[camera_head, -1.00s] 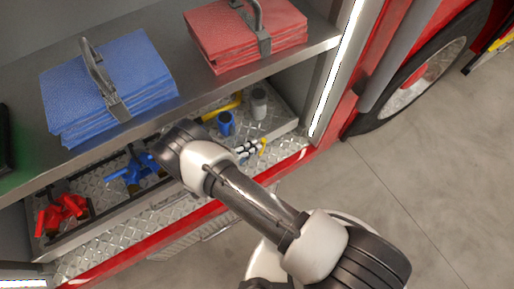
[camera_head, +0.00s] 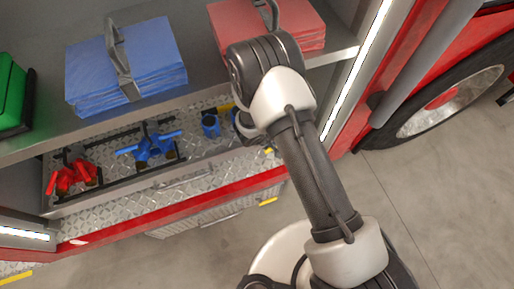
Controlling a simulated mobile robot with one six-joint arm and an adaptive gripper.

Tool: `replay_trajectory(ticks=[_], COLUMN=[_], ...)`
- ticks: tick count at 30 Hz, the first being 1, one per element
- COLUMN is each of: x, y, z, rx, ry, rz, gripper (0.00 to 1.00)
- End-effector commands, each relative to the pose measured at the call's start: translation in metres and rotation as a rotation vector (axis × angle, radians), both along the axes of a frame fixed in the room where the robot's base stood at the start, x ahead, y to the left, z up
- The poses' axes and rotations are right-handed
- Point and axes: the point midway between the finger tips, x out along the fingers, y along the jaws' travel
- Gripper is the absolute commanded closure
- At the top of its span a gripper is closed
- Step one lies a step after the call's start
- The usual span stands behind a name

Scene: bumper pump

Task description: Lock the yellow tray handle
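The lower pull-out tray (camera_head: 205,172) has a diamond-plate surface and lies in the compartment of the red truck. Only small yellow parts show near its right end: a yellow piece (camera_head: 226,106) behind the blue cylinder, partly hidden by my arm, and a yellow bit (camera_head: 268,150) at the tray's front edge. I cannot tell which of them is the tray handle, or whether it is locked. My arm's wrist covers the right part of the tray. My gripper is hidden behind the wrist.
Red fittings (camera_head: 72,178), blue fittings (camera_head: 150,147) and a blue cylinder (camera_head: 210,125) stand on the tray. Strapped blue sheets (camera_head: 150,62) and red sheets (camera_head: 305,25) lie on the shelf above, with a green case (camera_head: 12,95) at left. Floor (camera_head: 420,210) at right is open.

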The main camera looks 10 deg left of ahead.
Motion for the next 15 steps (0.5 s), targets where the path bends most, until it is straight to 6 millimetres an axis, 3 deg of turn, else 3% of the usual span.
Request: replay_trajectory(ticks=[15], x=[0.0031], y=[-0.0049], z=[-0.0039], rx=[-0.005], ry=[-0.001], rz=[0.003], gripper=[1.0])
